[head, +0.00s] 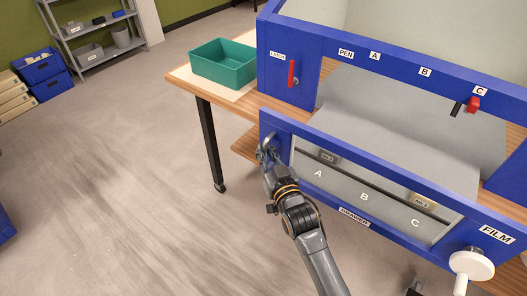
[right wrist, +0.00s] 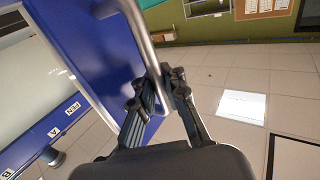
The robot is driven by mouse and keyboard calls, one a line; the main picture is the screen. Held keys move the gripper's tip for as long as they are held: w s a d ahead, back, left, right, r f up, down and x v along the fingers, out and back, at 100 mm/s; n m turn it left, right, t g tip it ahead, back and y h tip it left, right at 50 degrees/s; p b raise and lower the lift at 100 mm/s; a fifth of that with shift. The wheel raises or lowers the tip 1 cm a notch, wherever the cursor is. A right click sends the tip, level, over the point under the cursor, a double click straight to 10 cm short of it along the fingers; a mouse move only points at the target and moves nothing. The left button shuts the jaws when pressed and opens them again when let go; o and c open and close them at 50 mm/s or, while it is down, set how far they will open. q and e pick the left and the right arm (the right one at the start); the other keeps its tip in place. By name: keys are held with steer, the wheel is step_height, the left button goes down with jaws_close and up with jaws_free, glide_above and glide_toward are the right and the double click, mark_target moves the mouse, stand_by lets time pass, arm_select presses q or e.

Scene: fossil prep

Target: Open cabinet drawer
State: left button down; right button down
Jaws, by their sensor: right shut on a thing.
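The blue cabinet (head: 290,38) stands on a wooden bench. Its lower blue front (head: 345,152) carries a DRAWER label (head: 354,217) and a window showing compartments marked A, B and C. My right gripper (head: 267,153) is at the left end of this front, shut on a metal handle (head: 269,140). In the right wrist view the handle (right wrist: 149,50) is a curved metal bar, and the fingers (right wrist: 165,92) close around it beside the blue panel. The fingers partly hide the bar. I cannot tell how far the drawer stands out. My left gripper is not in view.
A red lever (head: 292,73) and a red knob (head: 473,104) sit on the upper front. A white crank wheel (head: 471,265) stands out at the lower right. A green bin (head: 223,62) is on the bench at left. The floor (head: 110,180) left of the bench is clear.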

steer(key=c, duration=1.7)
jaws_free()
steer(key=shift+d+f, duration=0.2)
steer(key=shift+d+r, duration=0.1)
steer(key=v, duration=1.2)
